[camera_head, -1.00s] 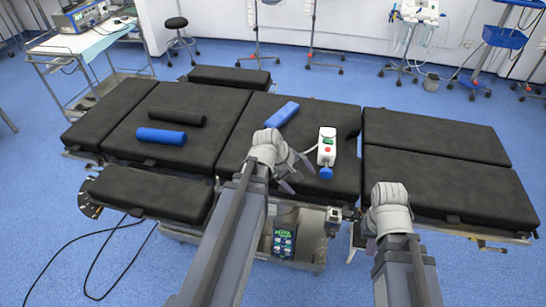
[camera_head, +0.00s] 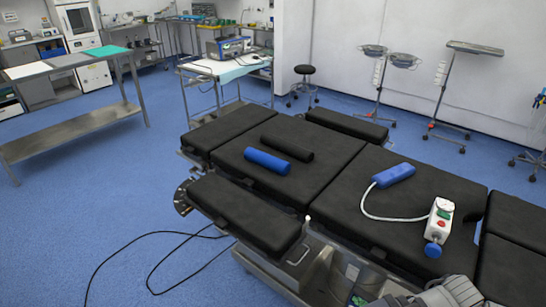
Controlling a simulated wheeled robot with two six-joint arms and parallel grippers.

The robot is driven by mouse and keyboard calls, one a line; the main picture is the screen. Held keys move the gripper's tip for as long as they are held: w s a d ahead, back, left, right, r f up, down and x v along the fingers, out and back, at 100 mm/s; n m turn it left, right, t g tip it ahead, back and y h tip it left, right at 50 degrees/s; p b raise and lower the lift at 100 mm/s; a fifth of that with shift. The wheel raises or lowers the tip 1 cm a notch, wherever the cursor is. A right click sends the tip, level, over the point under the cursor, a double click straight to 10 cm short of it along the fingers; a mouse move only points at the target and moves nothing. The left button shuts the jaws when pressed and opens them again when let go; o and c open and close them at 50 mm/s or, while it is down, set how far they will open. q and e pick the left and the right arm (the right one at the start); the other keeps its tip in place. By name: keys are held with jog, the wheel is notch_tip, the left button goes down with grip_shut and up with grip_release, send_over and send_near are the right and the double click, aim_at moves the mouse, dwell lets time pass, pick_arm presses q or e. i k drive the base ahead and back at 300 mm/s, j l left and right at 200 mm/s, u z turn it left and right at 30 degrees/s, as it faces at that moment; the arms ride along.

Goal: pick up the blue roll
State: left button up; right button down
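The blue roll (camera_head: 267,161) lies on its side on the black padded operating table, left of the table's middle. A black roll (camera_head: 287,148) lies just behind it, roughly parallel. A second blue piece (camera_head: 394,175), a flatter one, lies further right with a white tube running to a white hand unit. Nothing touches the blue roll.
The operating table (camera_head: 330,157) has a separate side pad (camera_head: 243,212) at its near left. The white hand unit (camera_head: 439,214) has a blue knob. Black cables lie on the floor at left. A steel table (camera_head: 75,120) stands far left, with clear blue floor between.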

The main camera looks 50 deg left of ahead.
aim_at(275, 165)
jog(key=u, duration=1.3)
jog(key=l+u, duration=0.15)
jog(key=u, duration=0.25)
jog(key=l+u, duration=0.1)
jog(key=u, duration=0.25)
jog(key=k+j, duration=0.05)
